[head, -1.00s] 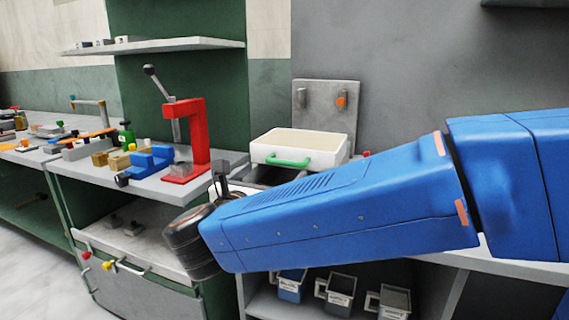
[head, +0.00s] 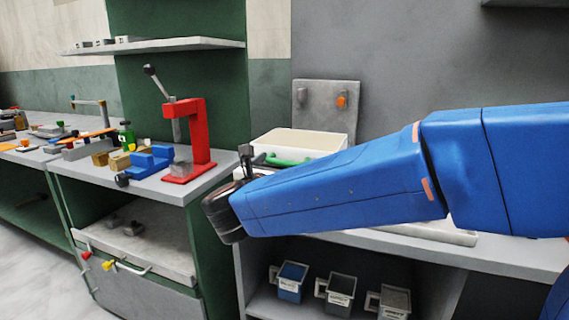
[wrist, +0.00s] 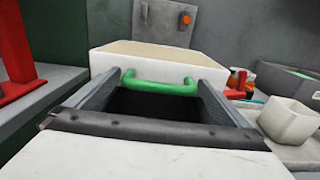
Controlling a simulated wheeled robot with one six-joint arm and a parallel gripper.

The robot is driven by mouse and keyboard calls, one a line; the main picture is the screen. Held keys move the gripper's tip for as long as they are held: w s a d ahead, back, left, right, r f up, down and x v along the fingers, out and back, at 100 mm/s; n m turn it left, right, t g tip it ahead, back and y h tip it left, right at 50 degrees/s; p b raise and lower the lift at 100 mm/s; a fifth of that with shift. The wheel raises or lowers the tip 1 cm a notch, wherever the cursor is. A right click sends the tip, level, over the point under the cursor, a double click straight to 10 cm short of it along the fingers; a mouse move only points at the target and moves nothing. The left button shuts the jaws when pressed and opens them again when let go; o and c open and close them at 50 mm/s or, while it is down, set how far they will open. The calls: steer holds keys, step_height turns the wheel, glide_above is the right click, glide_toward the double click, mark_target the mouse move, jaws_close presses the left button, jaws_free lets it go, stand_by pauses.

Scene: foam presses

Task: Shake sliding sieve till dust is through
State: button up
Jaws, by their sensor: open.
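The sliding sieve (head: 305,140) is a cream, box-like tray with a green handle (head: 285,161) on its front. In the wrist view the sieve (wrist: 120,60) sits at the back of two grey rails (wrist: 215,105), with a dark opening between them and the handle (wrist: 160,87) facing me. My gripper (head: 247,158) is open and shows only in part, left of the handle in the head view; I see no contact. The fingers do not show in the wrist view. My blue arm hides the sieve's lower front in the head view. I cannot see dust inside.
A red lever press (head: 190,140) stands left on the bench. Grey cups (head: 340,291) stand on the shelf below. A white container (wrist: 289,121) lies right of the rails. A plate with an orange knob (head: 342,99) is behind the sieve.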

mark_target(295, 153)
steer(key=c, duration=1.3)
steer(key=x, duration=0.8)
steer(key=shift+w+d, duration=0.1)
steer(key=shift+w, duration=0.1)
steer(key=o, duration=1.3)
steer(key=shift+w, duration=0.1)
steer(key=v, duration=1.7)
steer(key=shift+s, duration=0.2)
